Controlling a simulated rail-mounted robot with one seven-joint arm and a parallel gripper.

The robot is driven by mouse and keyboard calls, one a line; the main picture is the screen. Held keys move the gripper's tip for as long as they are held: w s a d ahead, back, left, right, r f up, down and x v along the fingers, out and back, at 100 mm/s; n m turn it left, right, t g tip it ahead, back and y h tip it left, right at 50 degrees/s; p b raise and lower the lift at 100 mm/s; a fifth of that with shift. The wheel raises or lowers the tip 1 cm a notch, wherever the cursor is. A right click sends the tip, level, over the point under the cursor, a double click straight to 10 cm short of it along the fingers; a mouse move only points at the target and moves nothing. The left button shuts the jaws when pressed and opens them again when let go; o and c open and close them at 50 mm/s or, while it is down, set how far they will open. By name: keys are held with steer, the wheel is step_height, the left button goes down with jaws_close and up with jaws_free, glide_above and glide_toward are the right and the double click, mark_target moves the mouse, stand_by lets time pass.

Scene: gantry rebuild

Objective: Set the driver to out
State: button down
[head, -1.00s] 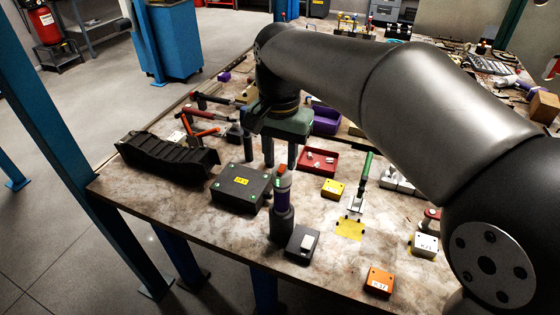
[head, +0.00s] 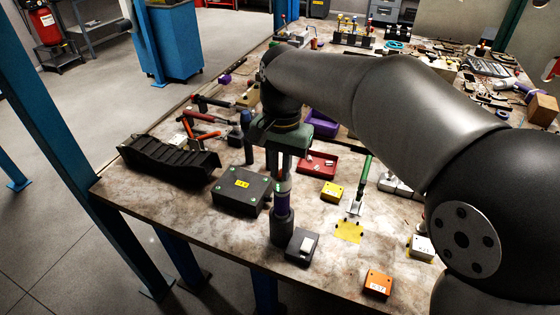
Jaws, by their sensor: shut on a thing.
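I cannot tell from this view exactly which part lies between the fingertips. A dark box with a white switch-like block (head: 303,246) stands just to the right of the driver's foot.
A black ribbed tray (head: 168,158) lies farther left. An orange box (head: 378,283) is near the front edge.

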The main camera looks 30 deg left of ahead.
steer(key=g+p, duration=0.1)
steer(key=p, duration=0.1)
steer(key=w+r+g+p, duration=0.1)
steer(key=p, duration=0.2)
steer(key=shift+g, duration=0.3)
steer(key=shift+w+a+f+g+h+p, duration=0.15)
steer(key=shift+f+g+h+p, duration=0.25)
steer(key=shift+g+p, duration=0.5)
steer(key=c, duration=1.4)
jaws_free()
steer(key=shift+c, duration=0.2)
steer(key=d+v, duration=0.1)
steer(key=v, duration=1.1)
steer(key=shift+a+b, duration=0.4)
steer(key=shift+b, duration=0.05)
